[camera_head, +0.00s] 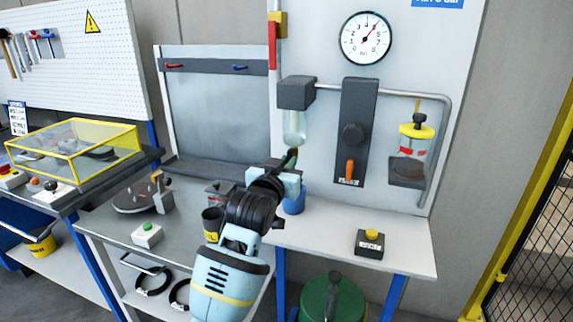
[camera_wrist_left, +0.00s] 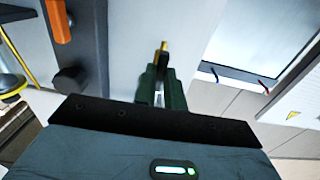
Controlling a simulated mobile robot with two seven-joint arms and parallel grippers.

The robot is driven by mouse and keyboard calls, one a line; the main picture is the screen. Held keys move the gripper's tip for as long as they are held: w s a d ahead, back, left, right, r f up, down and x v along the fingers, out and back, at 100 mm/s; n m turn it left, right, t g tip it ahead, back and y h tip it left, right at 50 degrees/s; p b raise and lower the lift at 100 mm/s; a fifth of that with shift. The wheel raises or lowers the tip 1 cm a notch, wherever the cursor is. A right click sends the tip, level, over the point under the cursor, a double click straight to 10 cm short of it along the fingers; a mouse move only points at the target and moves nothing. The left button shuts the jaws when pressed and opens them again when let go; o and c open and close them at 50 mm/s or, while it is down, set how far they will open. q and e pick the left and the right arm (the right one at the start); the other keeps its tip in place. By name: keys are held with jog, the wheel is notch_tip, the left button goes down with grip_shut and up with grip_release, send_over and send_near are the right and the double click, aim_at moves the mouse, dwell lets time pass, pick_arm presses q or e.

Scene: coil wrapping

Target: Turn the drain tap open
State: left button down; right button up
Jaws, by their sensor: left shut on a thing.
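A clear bowl (camera_head: 295,127) hangs under a dark block (camera_head: 296,93) on the white wall panel. My left gripper (camera_head: 291,154) reaches up to the underside of this bowl. In the left wrist view its green fingers (camera_wrist_left: 160,78) are shut on a small brass-coloured part (camera_wrist_left: 163,47), which I take for the drain tap. The fingers hide most of it, and I cannot tell how far it is turned. My right gripper is not in view.
A blue cup (camera_head: 294,205) stands on the bench below, partly behind my arm. An orange lever (camera_head: 350,170) is on the dark panel to the right, with a gauge (camera_head: 366,39) above. A yellow-topped jar (camera_head: 412,150) is further right.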

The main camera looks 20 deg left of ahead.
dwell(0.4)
pick_arm(q)
jog(key=c, duration=1.5)
grip_release()
jog(key=shift+s, duration=0.1)
jog(key=s, duration=0.7)
jog(key=shift+s+a, duration=0.15)
jog(key=shift+s, duration=0.2)
